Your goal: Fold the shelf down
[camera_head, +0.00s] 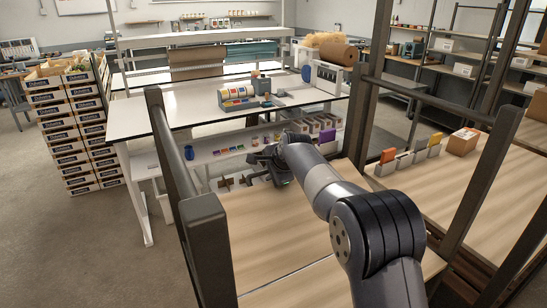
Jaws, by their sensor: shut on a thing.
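The shelf (255,240) is a light wooden board between dark posts, in the lower middle of the head view. A seam near the bottom of the picture separates it from another wooden panel (305,285). My gripper (268,168) is at the shelf's far edge, with my arm reaching over the board from the lower right. The gripper is shut at that edge. Its fingertips are small and dark here, and the exact contact is hard to see. My arm hides part of the shelf's right side. The board's exact tilt is hard to judge from this view.
Dark posts and rails (170,140) flank the shelf. A white workbench (150,118) with small bins stands just beyond it. Another wooden shelf (420,190) at the right holds bins and a cardboard box (463,141). Stacked crates (75,135) stand at the left. The left floor is clear.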

